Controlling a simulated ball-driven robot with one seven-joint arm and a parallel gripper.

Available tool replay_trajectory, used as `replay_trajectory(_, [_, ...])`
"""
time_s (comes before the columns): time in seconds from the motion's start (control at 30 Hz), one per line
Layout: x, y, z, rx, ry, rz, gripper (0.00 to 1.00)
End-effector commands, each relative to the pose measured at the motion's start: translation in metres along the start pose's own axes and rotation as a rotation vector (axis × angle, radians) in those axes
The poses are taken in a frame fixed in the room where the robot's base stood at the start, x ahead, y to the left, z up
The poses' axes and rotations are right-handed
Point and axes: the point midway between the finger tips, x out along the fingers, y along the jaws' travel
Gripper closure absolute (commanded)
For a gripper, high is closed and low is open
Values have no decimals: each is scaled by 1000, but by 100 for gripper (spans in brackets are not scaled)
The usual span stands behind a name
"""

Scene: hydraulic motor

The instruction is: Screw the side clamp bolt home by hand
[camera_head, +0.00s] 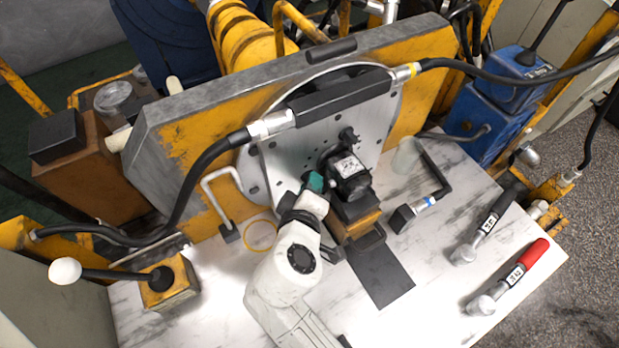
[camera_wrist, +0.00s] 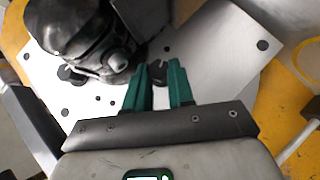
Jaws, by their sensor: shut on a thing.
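The black hydraulic motor (camera_head: 350,178) with a pale label sits against the round metal plate (camera_head: 268,165) in the head view. It fills the upper left of the wrist view (camera_wrist: 75,35). My gripper (camera_head: 315,182) reaches the motor's left side, its teal fingers close to the plate. In the wrist view, my gripper (camera_wrist: 160,82) is shut on a small dark bolt (camera_wrist: 158,72), the side clamp bolt, between the fingertips. The bolt stands at the plate beside the motor. How deep it sits cannot be told. In the head view my gripper hides it.
Two hammer-like tools, one black-handled (camera_head: 490,222) and one red-handled (camera_head: 515,275), lie on the right of the marbled bench (camera_head: 440,290). A hose (camera_head: 195,185) curves at left. A ball-ended lever (camera_head: 110,274) stands front left.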

Motion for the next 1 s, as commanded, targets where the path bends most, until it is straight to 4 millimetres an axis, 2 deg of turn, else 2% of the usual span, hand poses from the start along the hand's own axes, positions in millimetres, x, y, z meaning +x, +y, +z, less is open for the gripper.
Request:
replay_trajectory(0.37, [0,-1,1,20,-2,-21,100])
replay_trajectory(0.4, [0,-1,1,20,-2,-21,76])
replay_trajectory(0.63, [0,0,0,20,-1,-19,54])
replay_trajectory(0.67, [0,0,0,20,-1,-19,52])
replay_trajectory(1.0, [0,2,0,21,1,-15,52])
